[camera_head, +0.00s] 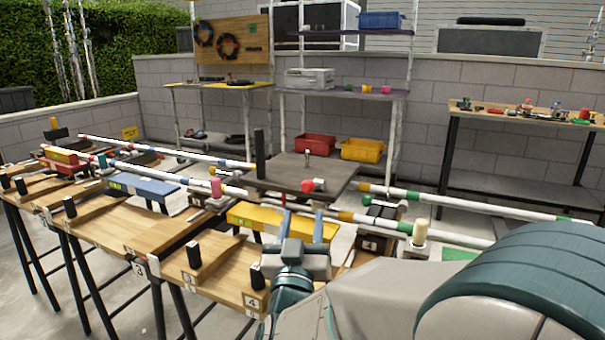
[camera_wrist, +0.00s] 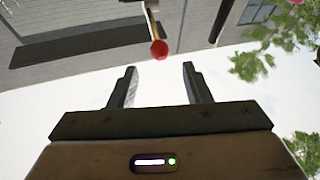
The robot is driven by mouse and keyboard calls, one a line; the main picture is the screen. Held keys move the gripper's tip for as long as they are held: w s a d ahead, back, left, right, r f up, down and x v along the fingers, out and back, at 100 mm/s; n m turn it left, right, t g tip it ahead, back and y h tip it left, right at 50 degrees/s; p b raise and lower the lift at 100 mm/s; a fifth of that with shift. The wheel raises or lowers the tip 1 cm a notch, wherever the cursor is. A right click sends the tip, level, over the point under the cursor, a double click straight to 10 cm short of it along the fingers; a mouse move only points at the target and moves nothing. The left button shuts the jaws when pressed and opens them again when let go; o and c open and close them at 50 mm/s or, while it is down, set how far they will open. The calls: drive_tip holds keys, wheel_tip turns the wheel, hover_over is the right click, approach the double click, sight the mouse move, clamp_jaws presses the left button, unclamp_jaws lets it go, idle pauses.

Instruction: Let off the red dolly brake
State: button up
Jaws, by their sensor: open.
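A red ball knob (camera_head: 307,185) sits at the front edge of a dark flat dolly deck (camera_head: 280,172) that rides on the striped rails. The knob appears to be the end of the red dolly brake. In the wrist view the red ball (camera_wrist: 159,50) hangs on a thin stalk, just beyond my fingertips and roughly centred between them. My gripper (camera_head: 303,216) points toward the knob from the near side, and in the wrist view its two fingers (camera_wrist: 160,68) are apart with nothing between them. I cannot tell the exact gap.
A yellow bench (camera_head: 245,219) lies under and left of my gripper. Striped rails (camera_head: 440,200) run to the right, with a green knob (camera_head: 396,199) nearby. Wooden benches (camera_head: 150,245) with black posts fill the left foreground. Shelves and a worktable (camera_head: 520,115) stand at the back.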

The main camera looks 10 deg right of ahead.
sight(307, 192)
drive_tip(key=x, duration=0.9)
drive_tip(key=shift+w, duration=0.15)
clamp_jaws()
drive_tip(key=shift+r, duration=0.15)
